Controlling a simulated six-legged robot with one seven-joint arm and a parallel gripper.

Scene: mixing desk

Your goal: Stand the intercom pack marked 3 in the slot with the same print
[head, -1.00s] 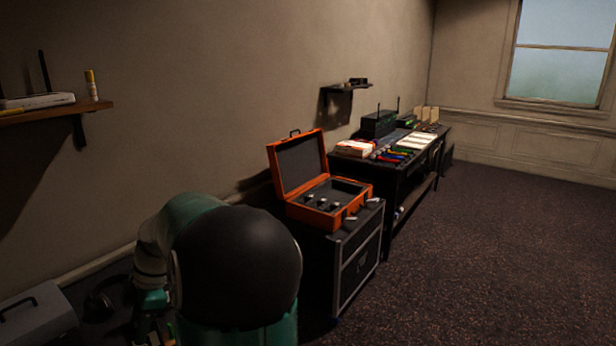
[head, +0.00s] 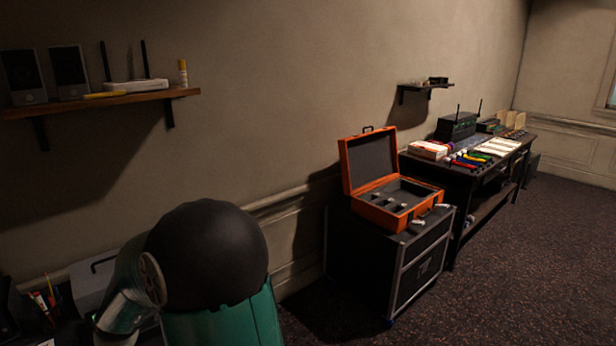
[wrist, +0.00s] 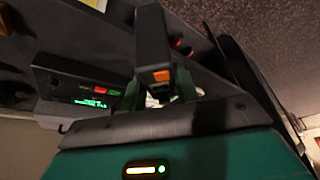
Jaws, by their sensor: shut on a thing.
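My gripper (wrist: 160,93) is shut on a dark, slim pack (wrist: 152,35) with an orange patch near its end. The pack sticks out past the fingers in the wrist view; no print on it can be read. In the head view my own arm hides the gripper and the pack. An open orange case (head: 377,214) with a dark insert and several small light pieces in it stands on a black case. No slot with a print can be made out.
The black case (head: 425,266) stands by the wall, before a long desk (head: 474,180) with several items. A shelf (head: 100,103) with speakers and a router is at upper left. In the wrist view, a dark device (wrist: 60,85) with a green display is left of the pack. Floor is clear at right.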

